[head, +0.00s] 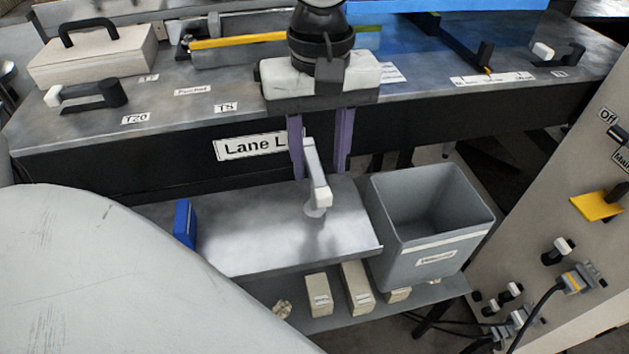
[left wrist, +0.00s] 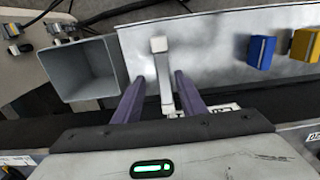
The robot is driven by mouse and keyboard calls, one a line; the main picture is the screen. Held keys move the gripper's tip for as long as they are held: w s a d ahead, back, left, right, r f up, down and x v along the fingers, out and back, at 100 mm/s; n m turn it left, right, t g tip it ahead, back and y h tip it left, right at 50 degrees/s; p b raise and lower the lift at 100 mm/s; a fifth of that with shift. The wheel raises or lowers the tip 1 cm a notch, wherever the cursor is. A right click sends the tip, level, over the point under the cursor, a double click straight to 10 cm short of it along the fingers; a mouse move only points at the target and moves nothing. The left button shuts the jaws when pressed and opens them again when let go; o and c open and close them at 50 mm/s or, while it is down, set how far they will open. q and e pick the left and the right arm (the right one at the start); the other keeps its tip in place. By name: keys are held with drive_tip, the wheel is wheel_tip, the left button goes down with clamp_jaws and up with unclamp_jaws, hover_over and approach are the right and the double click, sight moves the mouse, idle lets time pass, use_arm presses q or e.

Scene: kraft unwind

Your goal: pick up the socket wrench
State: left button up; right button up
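The socket wrench, a pale grey bar with a white block end (head: 320,196), appears at the metal tray (head: 260,240) below the "Lane L" front. Something round shows under its end. In the left wrist view the wrench (left wrist: 162,75) runs between the fingers. My left gripper (head: 320,178) points down, its two purple fingers apart, one on each side of the wrench. In the left wrist view gaps show between the wrench and both fingers (left wrist: 160,98), so it is open and not clamped. My right gripper is not in view.
A grey bin (head: 430,225) stands right of the tray. A blue block (head: 184,222) is at the tray's left; a yellow one (left wrist: 304,46) shows in the left wrist view. The dark bench front (head: 120,170) rises behind. A control panel (head: 590,215) stands right.

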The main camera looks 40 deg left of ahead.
use_arm(q)
hover_over(315, 208)
drive_tip(key=f, duration=0.5)
drive_tip(key=shift+w+a+f, duration=0.1)
drive_tip(key=shift+w+a, duration=0.05)
drive_tip(key=shift+w, duration=0.05)
drive_tip(key=shift+c, duration=0.5)
clamp_jaws()
